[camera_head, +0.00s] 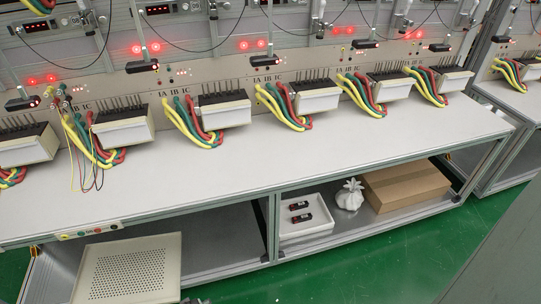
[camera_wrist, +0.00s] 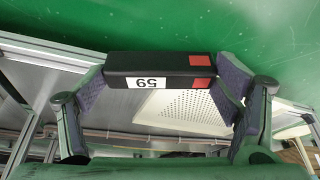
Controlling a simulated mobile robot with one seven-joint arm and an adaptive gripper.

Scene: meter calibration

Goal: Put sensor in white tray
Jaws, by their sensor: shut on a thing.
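The sensor lies crosswise between the two fingers. The white tray (camera_head: 307,235) is on the lower shelf in the head view. Two black and red sensors (camera_head: 298,205) (camera_head: 302,217) lie inside it, apart from each other. My gripper and the held sensor cannot be made out in the head view, so their distance from the tray cannot be told there.
A perforated light panel (camera_head: 128,272) is at lower left. The long bench (camera_head: 250,165) above the shelf carries several meters with coloured cables. Metal posts (camera_head: 272,228) divide the shelf. Green floor is in front.

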